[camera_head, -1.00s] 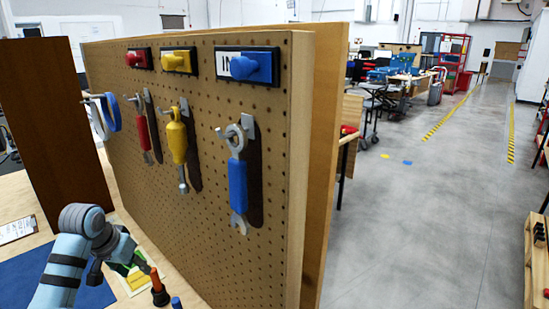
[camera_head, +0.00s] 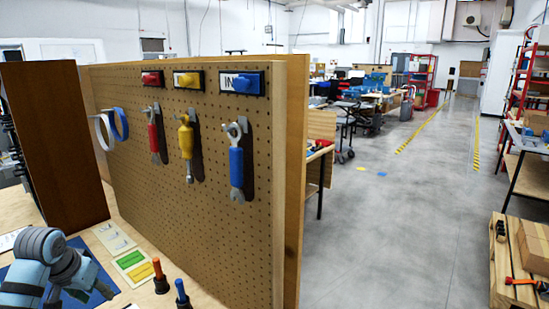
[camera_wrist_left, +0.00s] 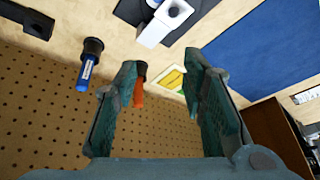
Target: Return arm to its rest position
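My right gripper is in neither current view.
A pegboard (camera_head: 200,235) holds red, yellow and blue tools (camera_head: 236,175). A blue-handled tool (camera_head: 181,292) stands near the orange one. A green and yellow card (camera_head: 134,268) lies on the table. A brown panel (camera_head: 55,145) stands at left; open floor (camera_head: 400,240) lies right.

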